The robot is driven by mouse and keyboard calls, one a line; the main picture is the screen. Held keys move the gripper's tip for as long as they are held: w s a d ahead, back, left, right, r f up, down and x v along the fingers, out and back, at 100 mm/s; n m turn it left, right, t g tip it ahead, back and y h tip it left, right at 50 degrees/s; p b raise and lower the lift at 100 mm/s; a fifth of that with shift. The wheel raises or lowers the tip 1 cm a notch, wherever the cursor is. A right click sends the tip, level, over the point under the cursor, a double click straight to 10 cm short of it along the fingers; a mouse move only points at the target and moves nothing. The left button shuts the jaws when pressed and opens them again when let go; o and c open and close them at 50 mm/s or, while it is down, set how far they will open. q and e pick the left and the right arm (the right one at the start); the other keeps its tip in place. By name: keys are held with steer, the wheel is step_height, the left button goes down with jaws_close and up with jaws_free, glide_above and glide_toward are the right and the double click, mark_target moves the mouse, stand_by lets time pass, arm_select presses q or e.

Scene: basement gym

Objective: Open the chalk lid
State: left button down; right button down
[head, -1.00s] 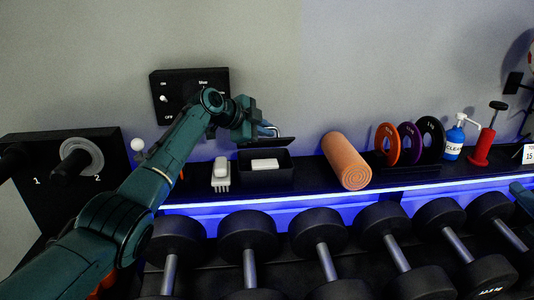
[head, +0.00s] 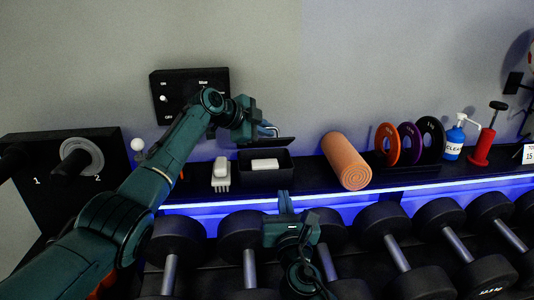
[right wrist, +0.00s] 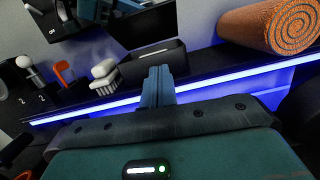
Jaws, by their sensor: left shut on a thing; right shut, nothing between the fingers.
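The black chalk box (head: 280,181) stands on the shelf with a white chalk block (head: 265,164) inside. Its dark lid (head: 275,143) is raised above the back of the box, nearly edge-on to the head view. My left gripper (head: 268,131) is shut on the lid's handle; the exact grip is small and partly hidden. My right gripper (head: 284,197) is shut and empty, in front of and below the box. In the right wrist view its closed fingers (right wrist: 157,86) point at the box (right wrist: 155,63), and the lid (right wrist: 146,25) shows above it.
A white brush (head: 221,173) lies left of the box. Dumbbells (head: 322,230) fill the rack below. A switch panel (head: 189,92) is on the wall.

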steer(key=a, duration=0.2)
glide_toward(265, 143)
steer(key=shift+n, duration=0.4)
steer(key=w+f, duration=0.2)
steer(key=w, duration=0.1)
steer(key=shift+w+a+f, duration=0.2)
steer(key=shift+w, duration=0.1)
steer(key=w+r, duration=0.2)
steer(key=shift+a+r, duration=0.2)
steer(key=shift+r, duration=0.1)
steer(key=shift+w+r, duration=0.15)
steer(key=shift+r, duration=0.1)
steer(key=shift+r, duration=0.1)
